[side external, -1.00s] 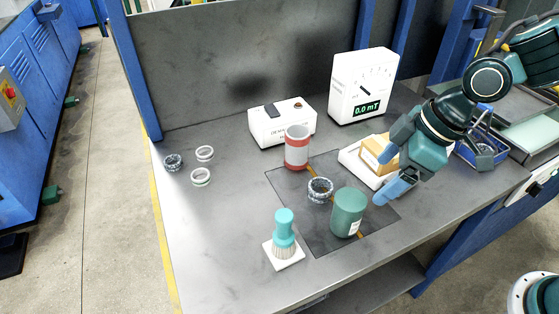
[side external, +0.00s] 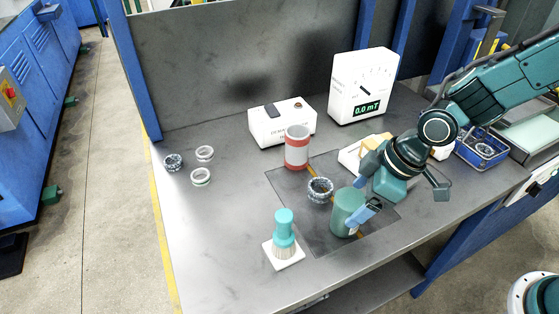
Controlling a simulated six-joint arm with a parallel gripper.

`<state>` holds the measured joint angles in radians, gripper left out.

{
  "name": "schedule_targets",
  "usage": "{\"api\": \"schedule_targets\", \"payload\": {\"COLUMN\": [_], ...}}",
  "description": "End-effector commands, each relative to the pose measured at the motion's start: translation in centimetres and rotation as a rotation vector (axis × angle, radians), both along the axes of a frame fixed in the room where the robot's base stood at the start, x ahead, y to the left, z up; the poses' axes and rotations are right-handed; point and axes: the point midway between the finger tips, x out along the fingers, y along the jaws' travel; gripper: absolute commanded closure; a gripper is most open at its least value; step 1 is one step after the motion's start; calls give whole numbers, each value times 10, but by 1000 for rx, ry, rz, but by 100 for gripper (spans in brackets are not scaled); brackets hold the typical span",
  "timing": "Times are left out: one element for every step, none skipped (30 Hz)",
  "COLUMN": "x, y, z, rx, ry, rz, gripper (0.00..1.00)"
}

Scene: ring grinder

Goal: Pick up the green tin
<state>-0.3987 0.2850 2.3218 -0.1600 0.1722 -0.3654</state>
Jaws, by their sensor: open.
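The green tin (side external: 346,211) stands upright on the dark mat (side external: 310,232) on the bench. My gripper (side external: 362,201) is at the tin's right side, with its blue fingers open. One finger overlaps the tin's right edge in the picture and covers part of it. I cannot tell whether the fingers touch the tin or stand around it.
A bearing ring (side external: 320,189) and a red-and-white tin (side external: 297,147) stand close behind the green tin. A teal brush (side external: 284,236) stands on a white pad to its left. A yellow block (side external: 374,141), a white box (side external: 283,122) and a meter (side external: 362,85) are farther back.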

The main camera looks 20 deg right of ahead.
Motion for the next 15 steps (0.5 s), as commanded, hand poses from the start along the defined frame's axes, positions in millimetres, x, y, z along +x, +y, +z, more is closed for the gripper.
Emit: {"api": "schedule_targets", "payload": {"x": [0, 0, 0, 0, 1, 1, 1, 1, 1, 1, 2, 2, 3, 3, 4], "y": [0, 0, 0, 0, 1, 1, 1, 1, 1, 1, 2, 3, 3, 4, 5], "z": [-1, -1, -1, -1, -1, -1, -1, -2, -3, -4, -5, -7, -9, -11, -14], "rx": [0, 0, 0, 0, 0, 0, 0, 0, 0, 0, 0, 0, -1, -1, -1], "ry": [0, 0, 0, -1, -1, -1, -1, 0, 0, 0, 0, 0, 1, 1, 2], "rz": [0, 0, 0, 0, 0, 0, 0, 0, 0, 0, 0, 0, 0, 0, 0], "gripper": [21, 21, 21, 21, 21, 21, 21, 21, 21, 21, 21, 21, 21, 21, 21]}}
